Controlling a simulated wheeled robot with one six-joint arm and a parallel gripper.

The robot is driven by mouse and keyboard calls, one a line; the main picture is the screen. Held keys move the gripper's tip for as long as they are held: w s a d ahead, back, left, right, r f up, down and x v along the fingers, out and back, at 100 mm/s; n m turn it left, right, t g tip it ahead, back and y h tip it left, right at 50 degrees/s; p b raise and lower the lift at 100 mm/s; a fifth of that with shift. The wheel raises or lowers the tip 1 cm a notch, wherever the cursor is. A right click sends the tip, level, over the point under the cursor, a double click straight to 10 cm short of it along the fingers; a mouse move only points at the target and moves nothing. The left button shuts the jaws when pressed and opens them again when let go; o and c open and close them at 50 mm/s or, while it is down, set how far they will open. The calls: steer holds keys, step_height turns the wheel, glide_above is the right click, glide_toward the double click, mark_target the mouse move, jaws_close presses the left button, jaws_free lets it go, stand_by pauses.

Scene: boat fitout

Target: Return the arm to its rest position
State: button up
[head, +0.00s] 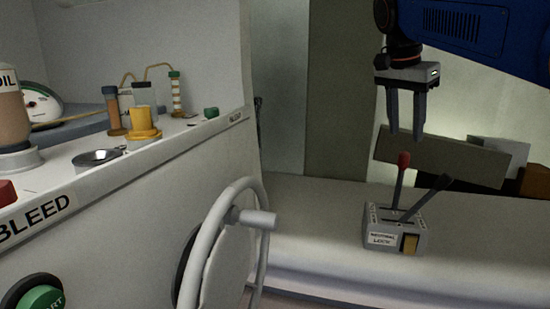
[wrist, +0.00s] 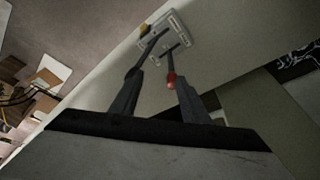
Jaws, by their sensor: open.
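My gripper (head: 405,134) hangs from my blue arm at the upper right of the head view. Its two dark fingers point down and are apart, with nothing between them. Below it, a grey lever box (head: 394,236) stands on the white bench. It has a red-knobbed lever (head: 403,162) and a black lever (head: 428,195) tilted to the right. In the wrist view, my open gripper (wrist: 155,79) is in front of the lever box (wrist: 172,32). The red knob (wrist: 171,82) appears near the right fingertip; I cannot tell whether they touch.
A white handwheel (head: 235,232) stands at the lower middle. The white console (head: 140,160) at the left carries bottles, a yellow cup (head: 144,124) and a green button (head: 42,298). Boxes (head: 500,152) lie behind the bench at the right. The bench (head: 315,225) between handwheel and lever box is clear.

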steer(key=s+f+n+t+y, duration=0.1)
steer(key=s+f+n, duration=0.3)
steer(key=s+f, duration=0.4)
steer(key=s+a+f+n+y, duration=0.1)
steer(key=s+f+n, duration=0.3)
steer(key=s+f, duration=0.4)
steer(key=s+a+f+n+t+y, duration=0.1)
steer(key=s+f+n, duration=0.3)
steer(key=f, duration=1.3)
steer(key=s, duration=0.4)
steer(key=shift+a+f+n+t, duration=0.25)
steer(key=shift+f+n+t, duration=0.05)
